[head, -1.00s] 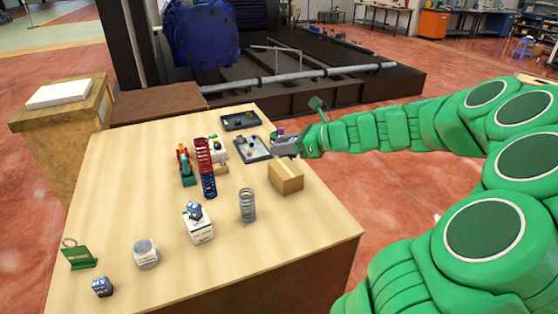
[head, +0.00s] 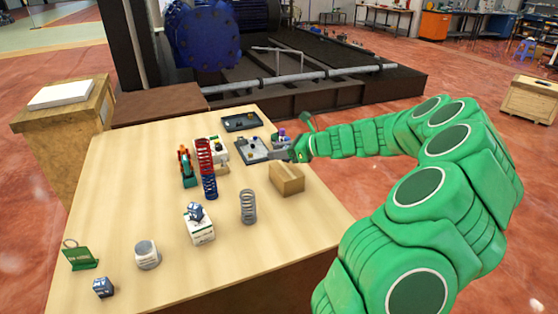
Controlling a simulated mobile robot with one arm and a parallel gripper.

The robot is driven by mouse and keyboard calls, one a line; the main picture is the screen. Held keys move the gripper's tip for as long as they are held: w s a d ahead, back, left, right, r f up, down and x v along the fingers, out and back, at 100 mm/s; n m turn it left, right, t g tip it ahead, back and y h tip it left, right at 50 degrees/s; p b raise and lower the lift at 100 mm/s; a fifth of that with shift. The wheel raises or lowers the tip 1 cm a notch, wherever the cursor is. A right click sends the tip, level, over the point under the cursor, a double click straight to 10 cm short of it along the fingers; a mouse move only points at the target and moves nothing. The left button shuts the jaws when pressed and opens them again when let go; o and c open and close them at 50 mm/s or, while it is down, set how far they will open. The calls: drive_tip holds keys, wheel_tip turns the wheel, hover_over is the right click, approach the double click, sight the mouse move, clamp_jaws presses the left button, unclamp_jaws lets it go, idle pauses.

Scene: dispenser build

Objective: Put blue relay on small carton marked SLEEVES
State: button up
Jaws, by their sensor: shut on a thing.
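My gripper (head: 284,154) is low at the far right of the table, beside the right edge of a grey tray. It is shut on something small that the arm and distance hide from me. A small blue-and-white block (head: 195,211), perhaps the relay, sits slightly tilted on a small white carton (head: 200,231) with green marks. Its print is too small to read, so I cannot tell whether it says SLEEVES. A similar dark blue block (head: 103,287) lies at the near left. A plain brown carton (head: 287,179) stands just nearer than my gripper.
The grey tray (head: 262,158) holds small parts; a dark tray (head: 240,121) lies behind it. A red-and-blue coil (head: 205,160), a grey spring (head: 248,207), a grey tin (head: 147,255) and a green stand (head: 79,256) are on the table. The near right tabletop is clear.

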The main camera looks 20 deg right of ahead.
sight(279, 167)
drive_tip(key=shift+w+f, duration=0.25)
drive_tip(key=shift+f, duration=0.05)
drive_tip(key=shift+d+f, duration=0.1)
drive_tip(key=shift+f, duration=1.45)
drive_tip(key=o, duration=1)
drive_tip(key=shift+f, duration=0.15)
